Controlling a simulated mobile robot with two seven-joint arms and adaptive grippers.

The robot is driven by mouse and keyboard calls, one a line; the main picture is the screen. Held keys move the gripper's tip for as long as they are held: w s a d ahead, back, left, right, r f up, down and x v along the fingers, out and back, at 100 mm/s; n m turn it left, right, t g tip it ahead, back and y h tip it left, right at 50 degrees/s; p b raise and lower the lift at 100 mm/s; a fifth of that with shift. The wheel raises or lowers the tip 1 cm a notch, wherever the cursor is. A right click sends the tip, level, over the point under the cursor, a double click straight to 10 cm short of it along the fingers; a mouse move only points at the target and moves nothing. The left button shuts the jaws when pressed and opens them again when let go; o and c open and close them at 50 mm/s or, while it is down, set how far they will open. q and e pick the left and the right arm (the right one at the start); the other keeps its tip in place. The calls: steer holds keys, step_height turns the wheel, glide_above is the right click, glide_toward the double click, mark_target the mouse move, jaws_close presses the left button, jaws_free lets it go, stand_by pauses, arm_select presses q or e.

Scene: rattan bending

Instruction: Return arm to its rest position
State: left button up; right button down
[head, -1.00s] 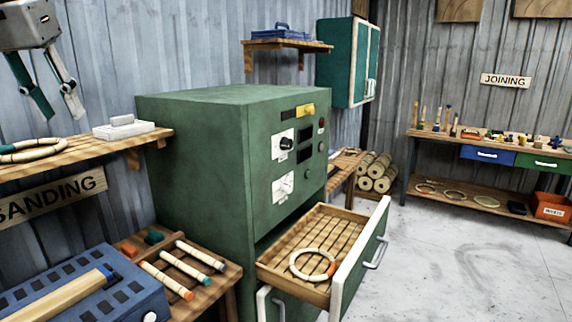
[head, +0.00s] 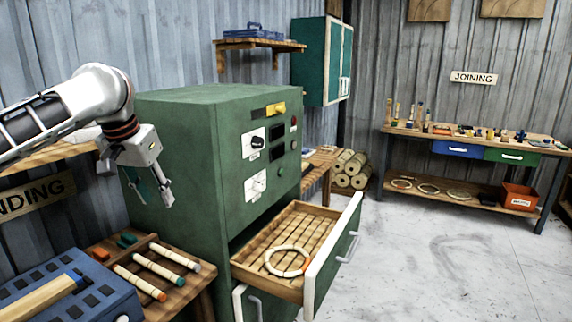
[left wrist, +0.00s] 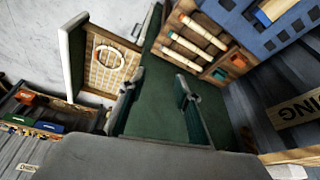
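My left gripper (head: 158,194) hangs from the left arm in front of the left side of the green cabinet (head: 165,115) in the head view. Its two fingers are apart with nothing between them; the left wrist view also shows the open fingers (left wrist: 158,100). The cabinet's drawer (head: 330,262) is pulled out, and a rattan ring (head: 287,262) with an orange section lies on its slatted bottom. The ring also shows in the left wrist view (left wrist: 108,66). My right gripper is in neither view.
Below the gripper, a wooden rack (head: 196,284) holds several rattan sticks beside a blue sanding machine (head: 50,290). A wall shelf is partly hidden behind my left arm. A joining bench (head: 470,143) stands at the back right. The floor (head: 420,255) between is clear.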

arm_select(q)
steer(key=d+f+m+h, duration=0.2)
steer(key=d+f, duration=0.6)
steer(key=f, duration=0.3)
steer(key=d+f+m+h, duration=0.1)
steer(key=d+f+h, duration=0.1)
steer(key=d+f, duration=0.7)
steer(key=s+d+f+t+h, duration=0.1)
steer(key=s+d+f, duration=0.2)
steer(key=f, duration=0.5)
steer(key=s+d+f+t+h, duration=0.1)
steer(key=s+d+f+h, duration=0.15)
steer(key=f, duration=0.55)
steer(key=s+a+f+n+t+y, duration=0.1)
steer(key=s+a+f+t+y, duration=0.2)
steer(key=s+f, duration=0.8)
steer(key=s+a+f+y, duration=0.1)
steer(key=s+a+f, duration=0.2)
steer(key=s+a, duration=0.3)
steer(key=s+a+f+t+y, duration=0.1)
steer(key=s+a+f+y, duration=0.1)
steer(key=s+a, duration=0.4)
steer(key=s+f, duration=0.1)
steer(key=s, duration=0.1)
steer(key=shift+s+f, duration=0.25)
steer(key=shift+s, duration=0.15)
